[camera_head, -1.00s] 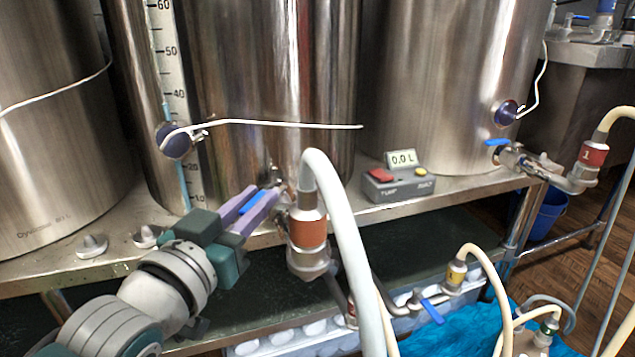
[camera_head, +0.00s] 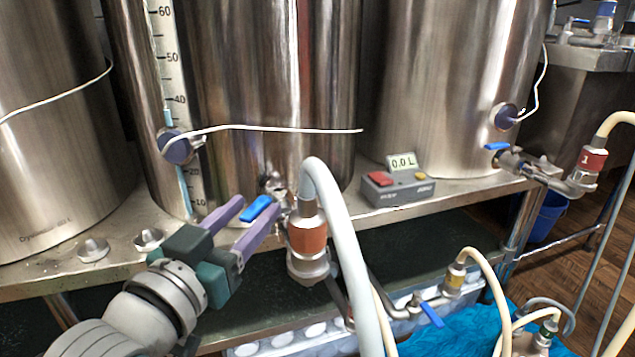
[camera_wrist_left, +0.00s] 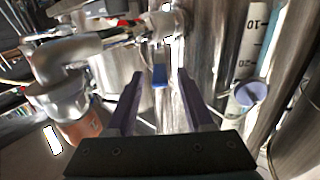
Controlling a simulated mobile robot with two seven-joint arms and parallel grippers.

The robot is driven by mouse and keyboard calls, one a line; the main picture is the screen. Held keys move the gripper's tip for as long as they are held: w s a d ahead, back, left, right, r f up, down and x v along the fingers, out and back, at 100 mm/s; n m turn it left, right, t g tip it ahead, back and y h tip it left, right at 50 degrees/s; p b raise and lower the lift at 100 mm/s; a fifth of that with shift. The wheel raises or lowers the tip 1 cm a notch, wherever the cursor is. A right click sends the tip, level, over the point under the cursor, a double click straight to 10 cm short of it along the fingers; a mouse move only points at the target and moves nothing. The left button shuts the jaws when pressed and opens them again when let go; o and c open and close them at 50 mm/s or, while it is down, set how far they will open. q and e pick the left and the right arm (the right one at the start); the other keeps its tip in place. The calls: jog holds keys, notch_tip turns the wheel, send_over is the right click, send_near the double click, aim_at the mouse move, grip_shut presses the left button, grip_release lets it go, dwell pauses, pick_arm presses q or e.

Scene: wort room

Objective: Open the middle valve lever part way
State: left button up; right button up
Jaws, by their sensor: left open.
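The middle valve's blue lever (camera_head: 257,208) is at the foot of the middle steel kettle (camera_head: 270,80) and points down and left from the valve. It also shows in the left wrist view (camera_wrist_left: 160,76). My left gripper (camera_head: 255,212) is open, with its two purple fingers apart. The lever lies between the fingertips, with gaps visible on both sides in the wrist view. The valve body is partly hidden behind the thick pale hose and its orange-banded coupling (camera_head: 308,238). My right gripper is not in view.
A control box (camera_head: 398,186) reading 0.0 L stands on the steel shelf right of the valve. Another blue-levered valve (camera_head: 498,146) is on the right kettle. A lower blue lever (camera_head: 432,314) is beneath the shelf. Loose steel fittings (camera_head: 93,249) lie at left.

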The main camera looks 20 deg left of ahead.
pick_arm(q)
jog(key=s+p, duration=0.2)
jog(key=s, duration=0.6)
jog(key=shift+a, duration=0.4)
jog(key=shift+s, duration=0.1)
jog(key=s+r+g+y+p, duration=0.1)
jog(key=s+r+g+p, duration=0.15)
jog(key=r+p, duration=0.75)
jog(key=s+r+g+p, duration=0.1)
jog(key=r+g+p, duration=0.3)
jog(key=r+p, duration=0.6)
jog(key=s+r+m+g+p, duration=0.1)
jog(key=s+r+g+p, duration=0.3)
jog(key=s+r+p, duration=0.6)
jog(key=s+r+g+p, duration=0.4)
jog(key=s+r+p, duration=0.2)
jog(key=r+p, duration=0.7)
notch_tip(320, 180, up, 34)
jog(key=p, duration=3.6)
jog(key=shift+w+d+f, duration=0.2)
jog(key=shift+w+d, duration=0.1)
jog(key=shift+d, duration=0.05)
